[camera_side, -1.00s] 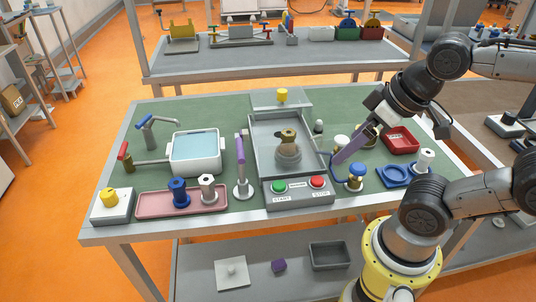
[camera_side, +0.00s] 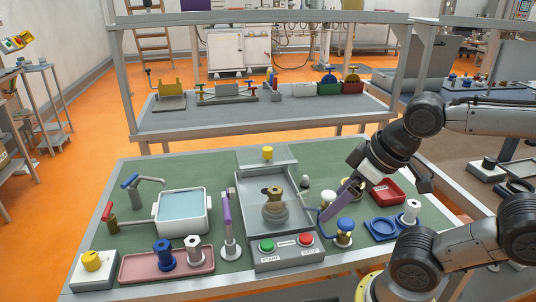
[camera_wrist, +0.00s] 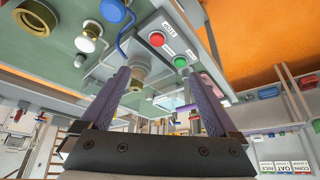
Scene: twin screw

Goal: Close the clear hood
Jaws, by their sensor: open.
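The grey station (camera_side: 243,205) stands in the middle of the green bench in the side view, with a brass-topped round part (camera_side: 274,205) inside it. I cannot clearly make out the clear hood or its position; any see-through panel blends into the station. My gripper (camera_side: 327,212) is right of the station, tilted down-left, with a purple finger near the station's right edge and the blue-capped fitting. In the wrist view my gripper (camera_wrist: 157,75) has its two purple fingers well apart, with nothing held between them. A brass fitting (camera_wrist: 138,80) shows beyond the fingers.
A control box with green START (camera_side: 267,246) and red STOP (camera_side: 306,239) buttons fronts the station. The blue-capped fitting (camera_side: 345,225), blue tray (camera_side: 383,228) and red tray (camera_side: 387,190) lie right. A purple-handled post (camera_side: 227,215) and pink tray (camera_side: 185,263) stand left.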

